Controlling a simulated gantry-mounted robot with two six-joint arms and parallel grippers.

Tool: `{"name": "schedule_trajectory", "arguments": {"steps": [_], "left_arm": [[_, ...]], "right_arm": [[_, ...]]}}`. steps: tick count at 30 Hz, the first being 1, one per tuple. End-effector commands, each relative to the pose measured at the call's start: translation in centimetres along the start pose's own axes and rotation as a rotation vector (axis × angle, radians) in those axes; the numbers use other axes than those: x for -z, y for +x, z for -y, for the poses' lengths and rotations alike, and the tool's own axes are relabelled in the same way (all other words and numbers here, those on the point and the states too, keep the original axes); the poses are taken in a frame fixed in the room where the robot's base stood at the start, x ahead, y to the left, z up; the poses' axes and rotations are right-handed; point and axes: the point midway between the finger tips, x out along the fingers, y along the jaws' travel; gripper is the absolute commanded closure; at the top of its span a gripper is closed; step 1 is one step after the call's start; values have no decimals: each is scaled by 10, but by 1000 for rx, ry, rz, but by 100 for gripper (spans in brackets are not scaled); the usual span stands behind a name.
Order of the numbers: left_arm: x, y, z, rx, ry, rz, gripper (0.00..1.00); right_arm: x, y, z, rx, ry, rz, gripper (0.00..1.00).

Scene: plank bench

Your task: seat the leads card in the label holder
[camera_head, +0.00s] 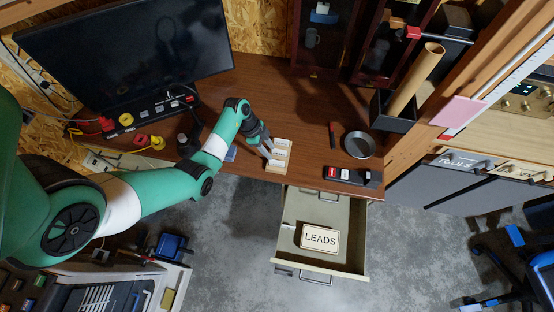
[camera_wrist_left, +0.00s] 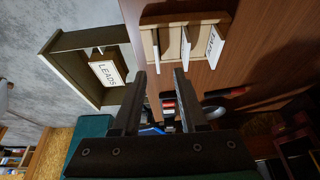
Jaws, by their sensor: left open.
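A small pale rack (camera_head: 275,167) with white cards stands on the bench near its front edge. It also shows in the left wrist view (camera_wrist_left: 150,45), where one card (camera_wrist_left: 216,46) carries lettering too small to read surely. My left gripper (camera_head: 267,150) is open and empty, close to the rack. In the left wrist view its fingers (camera_wrist_left: 160,74) are apart, with no card between them. A drawer (camera_head: 358,235) stands open below the bench. A block labelled LEADS (camera_head: 320,238) lies inside it. I cannot make out the label holder clearly. My right gripper is out of view.
A dark block with red and white parts (camera_head: 352,176) and a round dark dish (camera_head: 358,145) lie right of the rack. A monitor (camera_head: 130,50) stands at the back left. A holder with a cardboard tube (camera_head: 415,78) stands at right. Bench behind the rack is clear.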

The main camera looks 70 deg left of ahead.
Motion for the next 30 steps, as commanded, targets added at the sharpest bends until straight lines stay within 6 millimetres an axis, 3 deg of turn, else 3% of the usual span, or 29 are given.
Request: {"name": "schedule_trajectory", "arguments": {"steps": [1, 3, 11, 19, 26, 27, 30], "left_arm": [[-2, 14, 0, -2, 1, 1, 57], [-1, 22, 0, 0, 1, 0, 57], [-1, 31, 0, 2, 1, -1, 57], [-8, 75, -6, 0, 2, 0, 57], [-6, 77, -5, 2, 1, 0, 57], [-6, 77, -5, 2, 1, 0, 59], [-6, 77, -6, 2, 1, 0, 77]], "right_arm": [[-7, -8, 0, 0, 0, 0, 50], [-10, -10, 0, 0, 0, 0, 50], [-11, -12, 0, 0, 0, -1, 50], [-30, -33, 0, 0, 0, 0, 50], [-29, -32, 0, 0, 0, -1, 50], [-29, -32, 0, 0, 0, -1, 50], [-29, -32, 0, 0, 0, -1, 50]]}}
